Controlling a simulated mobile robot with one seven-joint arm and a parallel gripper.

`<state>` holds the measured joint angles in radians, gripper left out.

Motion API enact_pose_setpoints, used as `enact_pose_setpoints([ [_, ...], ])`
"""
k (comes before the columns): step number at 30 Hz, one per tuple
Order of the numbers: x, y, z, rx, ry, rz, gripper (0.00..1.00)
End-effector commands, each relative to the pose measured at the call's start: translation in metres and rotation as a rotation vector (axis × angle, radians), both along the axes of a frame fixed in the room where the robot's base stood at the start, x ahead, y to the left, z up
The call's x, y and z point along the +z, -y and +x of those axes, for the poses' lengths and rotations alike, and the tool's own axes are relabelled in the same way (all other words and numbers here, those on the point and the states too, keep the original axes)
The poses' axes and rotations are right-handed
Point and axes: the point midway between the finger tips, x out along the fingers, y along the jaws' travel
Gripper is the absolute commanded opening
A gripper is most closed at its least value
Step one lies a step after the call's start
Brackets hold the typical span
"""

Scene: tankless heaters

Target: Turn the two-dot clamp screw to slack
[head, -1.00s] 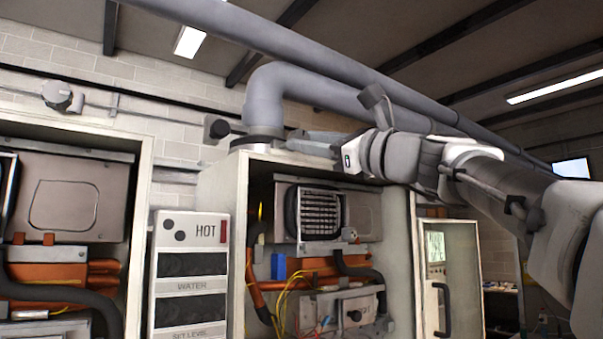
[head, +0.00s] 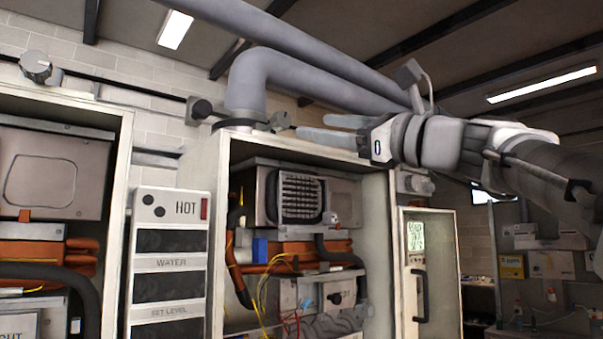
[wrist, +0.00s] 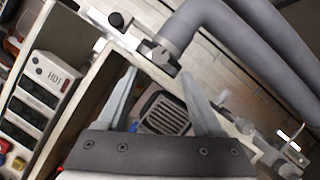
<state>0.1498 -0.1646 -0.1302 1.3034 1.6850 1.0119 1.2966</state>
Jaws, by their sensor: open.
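The two-dot panel (head: 170,215), marked HOT, stands left of the open heater cabinet (head: 215,200). A thick grey pipe (head: 250,85) comes down to the cabinet top, with a clamp band (head: 236,123) at its foot. The clamp screw (head: 280,120) has a dark grey head sticking out to the right of the band. My gripper (head: 311,128) is open and empty, just right of the screw head, with fingers pointing left at it. In the wrist view, the screw (wrist: 158,54) shows beyond and between the spread fingertips (wrist: 158,73), apart from them.
The cabinet's top edge runs close below my fingers, and large pipes pass above. A second open cabinet (head: 120,150) is at the left, with a round grey fitting (head: 36,66) above it.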

Motion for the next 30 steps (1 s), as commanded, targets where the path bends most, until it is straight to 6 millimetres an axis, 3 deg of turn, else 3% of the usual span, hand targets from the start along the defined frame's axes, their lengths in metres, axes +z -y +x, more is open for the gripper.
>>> enact_pose_setpoints([
  [6, -0.020, 0.036, -0.035, -0.003, 0.001, -0.001, 0.68],
  [12, -0.029, 0.059, -0.056, -0.001, 0.000, 0.001, 0.68],
  [30, -0.032, 0.067, -0.064, 0.001, 0.000, -0.001, 0.68],
])
